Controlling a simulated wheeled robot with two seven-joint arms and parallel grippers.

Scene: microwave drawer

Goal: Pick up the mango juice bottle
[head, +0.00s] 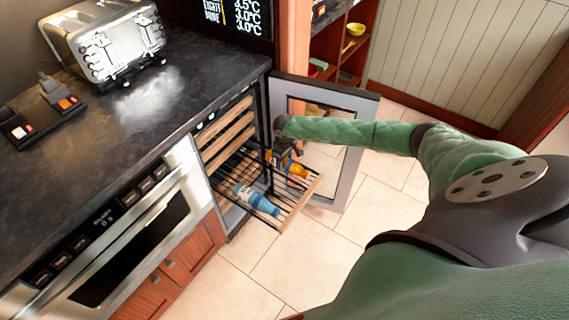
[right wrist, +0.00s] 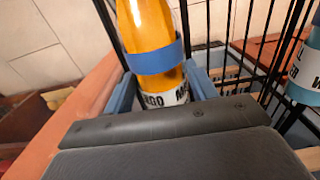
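The orange mango juice bottle (head: 296,168) lies on the pulled-out wire rack (head: 285,215) of the open cooler, at the rack's far side. In the right wrist view the bottle (right wrist: 150,28) shows a blue band and a white label with part of "MANGO". My right gripper (head: 284,150) reaches down at the bottle; in the right wrist view its blue fingers (right wrist: 160,80) stand on both sides of it, very close to it. Whether they press on it cannot be told. My left gripper is not in view.
A blue water bottle (head: 256,200) lies on the same rack, nearer the front, and shows at the right wrist view's edge (right wrist: 306,72). The open cooler door (head: 362,120) stands right behind my arm. Wooden rack fronts (head: 228,130) sit above. The tiled floor (head: 290,265) is clear.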

